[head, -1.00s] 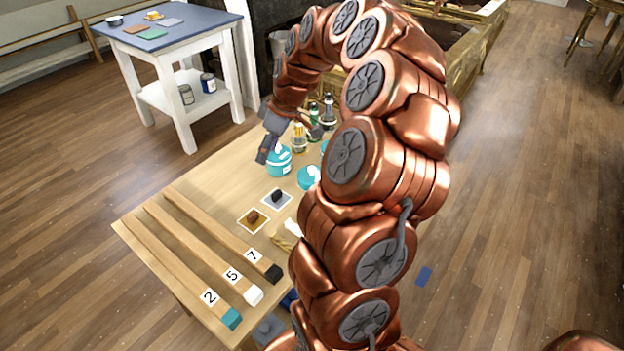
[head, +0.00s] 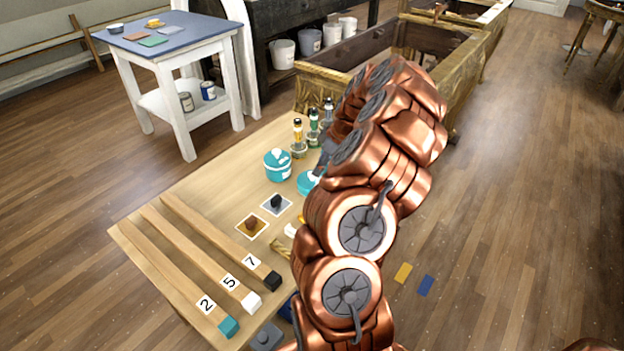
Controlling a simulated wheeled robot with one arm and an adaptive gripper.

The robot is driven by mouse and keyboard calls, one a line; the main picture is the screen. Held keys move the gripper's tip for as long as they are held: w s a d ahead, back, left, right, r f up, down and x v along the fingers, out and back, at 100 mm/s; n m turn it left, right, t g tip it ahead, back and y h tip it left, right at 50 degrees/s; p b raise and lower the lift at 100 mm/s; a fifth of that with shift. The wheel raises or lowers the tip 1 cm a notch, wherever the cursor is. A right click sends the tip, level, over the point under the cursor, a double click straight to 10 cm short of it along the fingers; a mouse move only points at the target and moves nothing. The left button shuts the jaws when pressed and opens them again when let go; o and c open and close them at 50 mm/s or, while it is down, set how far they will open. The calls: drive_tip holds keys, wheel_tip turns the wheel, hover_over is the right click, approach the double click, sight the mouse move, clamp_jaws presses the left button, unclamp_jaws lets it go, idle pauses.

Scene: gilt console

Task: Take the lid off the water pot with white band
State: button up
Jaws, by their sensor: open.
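A teal pot with a white band (head: 278,172) stands upright near the far side of the light wooden table. Its teal lid (head: 273,158) appears to sit on top, with a white patch on it. A second teal pot (head: 307,183) stands to its right, partly hidden by my arm, so its band cannot be made out. My gripper (head: 324,156) is a small grey shape to the right of the banded pot, mostly hidden behind my copper arm. It is open and apart from the banded pot. Whether it touches the second pot cannot be seen.
Several small bottles (head: 313,128) stand behind the pots. Wooden bars numbered 2, 5 and 7 (head: 205,235) lie at the left of the table (head: 230,165). A blue-topped side table (head: 170,35) stands behind left.

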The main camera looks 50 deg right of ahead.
sight(312, 177)
drive_tip(key=x, duration=0.2)
drive_tip(key=p+x, duration=0.1)
drive_tip(key=x, duration=0.2)
drive_tip(key=shift+w+a+r, duration=0.15)
drive_tip(key=shift+w+r, duration=0.05)
drive_tip(key=shift+w, duration=0.05)
clamp_jaws()
drive_tip(key=shift+r, duration=0.1)
